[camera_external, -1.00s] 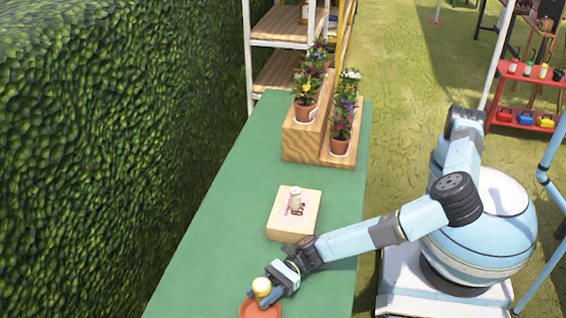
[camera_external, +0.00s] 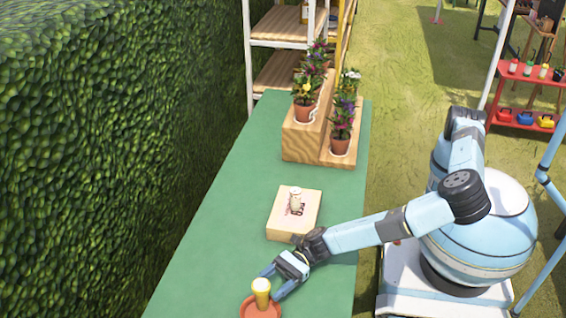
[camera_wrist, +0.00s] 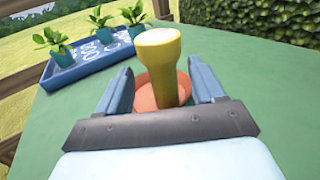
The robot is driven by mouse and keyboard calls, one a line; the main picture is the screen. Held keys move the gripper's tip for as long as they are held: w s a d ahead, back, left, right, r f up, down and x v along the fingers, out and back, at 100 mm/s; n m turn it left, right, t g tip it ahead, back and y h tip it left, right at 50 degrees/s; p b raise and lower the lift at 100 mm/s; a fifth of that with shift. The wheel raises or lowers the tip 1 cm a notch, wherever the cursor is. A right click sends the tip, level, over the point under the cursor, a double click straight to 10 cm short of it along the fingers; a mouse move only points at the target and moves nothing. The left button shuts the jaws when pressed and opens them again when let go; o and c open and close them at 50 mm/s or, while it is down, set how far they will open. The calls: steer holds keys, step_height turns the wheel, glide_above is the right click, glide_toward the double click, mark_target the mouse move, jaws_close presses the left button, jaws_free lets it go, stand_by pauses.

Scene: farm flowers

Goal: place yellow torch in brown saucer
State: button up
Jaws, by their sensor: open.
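The yellow torch (camera_external: 261,291) stands upright in the brown saucer (camera_external: 247,309), an orange-brown dish at the near end of the green table. In the wrist view the torch (camera_wrist: 158,68) rises from the saucer (camera_wrist: 145,98), with its pale wide end up. My gripper (camera_external: 271,284) is open beside the torch, on its upper right in the external view. In the wrist view its two blue fingers (camera_wrist: 160,88) are spread apart, with the torch beyond and between them and a gap on each side. The saucer's lower edge is cut off in the external view.
A wooden box (camera_external: 293,214) with a small pale bottle (camera_external: 296,200) on top stands behind my gripper. Potted flowers (camera_external: 304,108) stand on wooden steps farther back. A blue tray (camera_wrist: 85,62) with potted seedlings shows in the wrist view. The table's left side is clear.

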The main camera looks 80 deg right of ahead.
steer(key=v, duration=0.8)
steer(key=shift+s+d, duration=0.1)
steer(key=shift+s, duration=0.05)
